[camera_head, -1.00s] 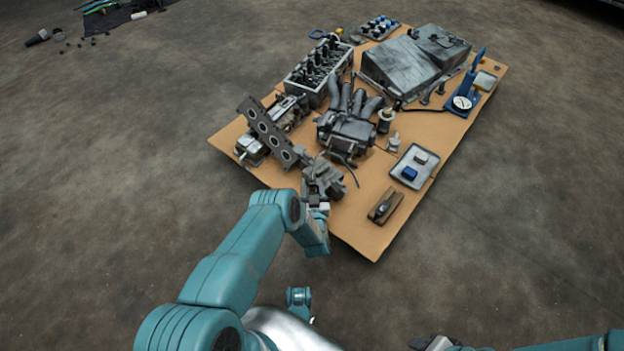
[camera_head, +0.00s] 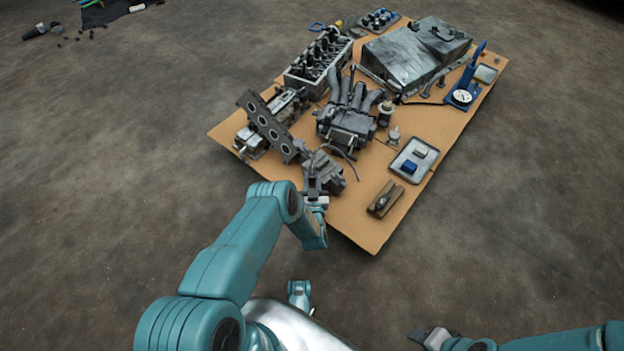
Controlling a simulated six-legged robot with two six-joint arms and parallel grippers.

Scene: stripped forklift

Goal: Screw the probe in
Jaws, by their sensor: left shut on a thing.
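My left gripper (camera_head: 316,196) is at the near left edge of the cardboard sheet, against a small grey metal housing (camera_head: 325,170). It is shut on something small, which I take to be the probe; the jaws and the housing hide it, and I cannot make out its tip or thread. I cannot tell whether it sits in a hole. My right gripper (camera_head: 430,337) is low in the picture, over the floor and apart from all the parts. Its jaws are too small and dark to read.
The cardboard sheet (camera_head: 365,230) carries an engine block with pipes (camera_head: 345,120), a cylinder head (camera_head: 320,62), a flange plate (camera_head: 266,125) and a large grey cover (camera_head: 415,50). A tray (camera_head: 402,176) and a brown block with a tool (camera_head: 385,199) lie right of the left gripper.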

